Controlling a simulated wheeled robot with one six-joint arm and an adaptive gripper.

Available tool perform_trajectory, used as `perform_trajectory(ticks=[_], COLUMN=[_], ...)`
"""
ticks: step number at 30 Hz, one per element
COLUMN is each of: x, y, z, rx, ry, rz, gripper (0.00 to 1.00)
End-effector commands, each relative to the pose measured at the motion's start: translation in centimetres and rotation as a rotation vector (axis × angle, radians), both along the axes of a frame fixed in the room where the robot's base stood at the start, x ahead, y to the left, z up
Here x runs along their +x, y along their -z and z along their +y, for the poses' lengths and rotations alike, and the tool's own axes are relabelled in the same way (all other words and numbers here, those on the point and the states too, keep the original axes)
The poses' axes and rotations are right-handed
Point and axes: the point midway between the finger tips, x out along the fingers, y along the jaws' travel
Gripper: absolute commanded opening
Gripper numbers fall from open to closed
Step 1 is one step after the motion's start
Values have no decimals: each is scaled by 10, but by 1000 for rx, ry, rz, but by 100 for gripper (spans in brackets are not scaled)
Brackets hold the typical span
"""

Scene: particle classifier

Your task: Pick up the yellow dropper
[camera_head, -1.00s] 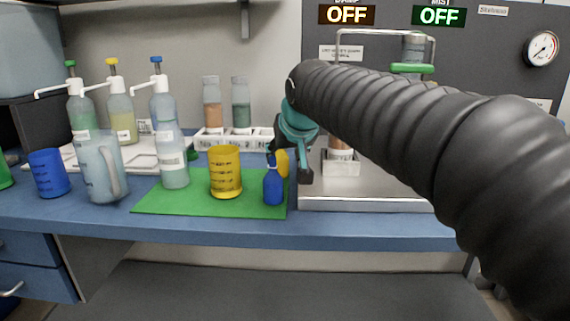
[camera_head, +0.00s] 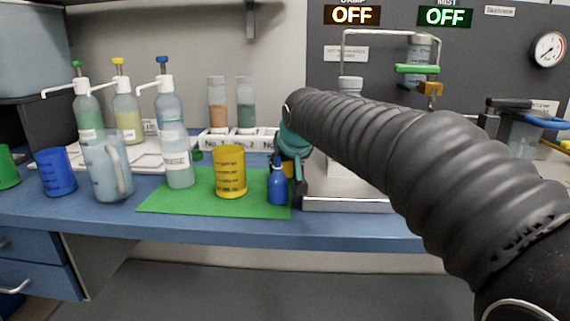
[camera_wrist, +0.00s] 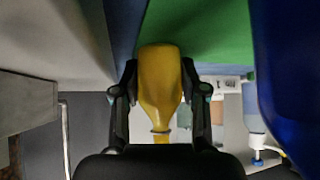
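The yellow dropper (camera_wrist: 160,85) fills the space between my two fingers in the wrist view. My gripper (camera_wrist: 160,78) is closed in on it, with a finger against each side of its wide part and no clear gap. In the head view only a small patch of the yellow dropper (camera_head: 289,166) shows behind the blue dropper bottle (camera_head: 277,187). My gripper (camera_head: 294,160) is there too, mostly hidden by my arm and that bottle. Whether the dropper touches the mat is hidden.
The blue bottle (camera_wrist: 292,70) is close on the right in the wrist view. A yellow beaker (camera_head: 230,172) stands on the green mat (camera_head: 200,207). A metal platform (camera_head: 345,203) lies right of the mat. Pump bottles and a pitcher (camera_head: 106,168) stand left.

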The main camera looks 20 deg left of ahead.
Motion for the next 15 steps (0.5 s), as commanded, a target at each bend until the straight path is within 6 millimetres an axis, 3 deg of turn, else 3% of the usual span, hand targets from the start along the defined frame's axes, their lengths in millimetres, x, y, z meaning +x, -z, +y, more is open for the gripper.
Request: perform_trajectory(ticks=[1,3,4,15], x=[0,0,0,0], y=[0,0,0,-1], z=[0,0,0,0], rx=[0,0,0,0], ry=[0,0,0,0], rz=[0,0,0,0], gripper=[23,6,4,4])
